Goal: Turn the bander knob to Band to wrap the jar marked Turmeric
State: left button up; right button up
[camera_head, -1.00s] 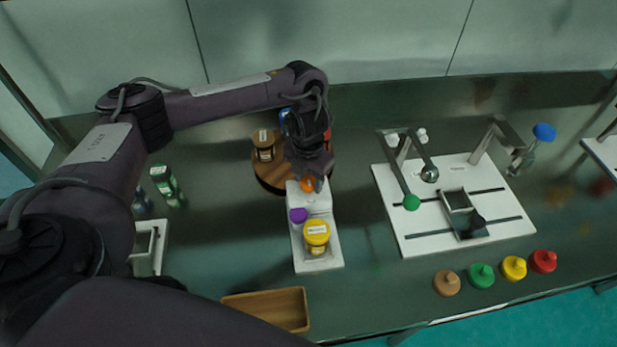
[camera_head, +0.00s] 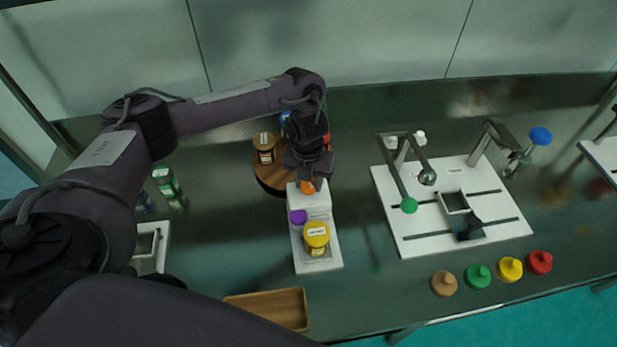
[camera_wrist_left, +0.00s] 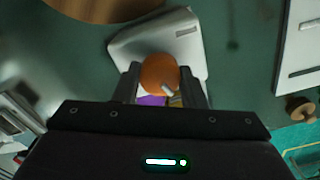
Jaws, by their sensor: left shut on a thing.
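The white bander (camera_head: 318,259) stands on the bench in the middle of the head view. Its orange knob (camera_head: 308,187) is at the back end. My left gripper (camera_head: 307,181) is shut on the orange knob from above; in the left wrist view the knob (camera_wrist_left: 159,74) sits between the two fingers, with a pale pointer mark at its lower right. A yellow-lidded jar (camera_head: 316,236) with a white label stands on the front of the bander; its label is too small to read. A purple part (camera_head: 298,217) is beside it. My right gripper is not seen.
A round wooden turntable (camera_head: 268,178) with jars is behind the bander. A white board with a sieve rig (camera_head: 416,243) is on the right, with several coloured lids in front. An empty wooden tray (camera_head: 270,305) is at the front. Green-capped jars (camera_head: 166,181) are on the left.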

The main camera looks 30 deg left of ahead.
pick_arm(q)
jog(key=n+p, duration=0.1)
jog(key=n, duration=0.1)
jog(key=n+p, duration=0.1)
jog(key=n, duration=0.1)
jog(key=shift+r+n, duration=0.2)
jog(key=shift+n, duration=0.1)
jog(key=n+p, duration=0.4)
jog(key=n, duration=0.1)
jog(key=n+p, duration=0.4)
jog(key=n, duration=0.1)
jog(key=shift+n, duration=0.4)
jog(key=shift+f+n+p, duration=0.1)
jog(key=shift+n+p, duration=1.45)
jog(key=shift+n, duration=0.45)
jog(key=o, duration=1)
jog(key=shift+f, duration=0.1)
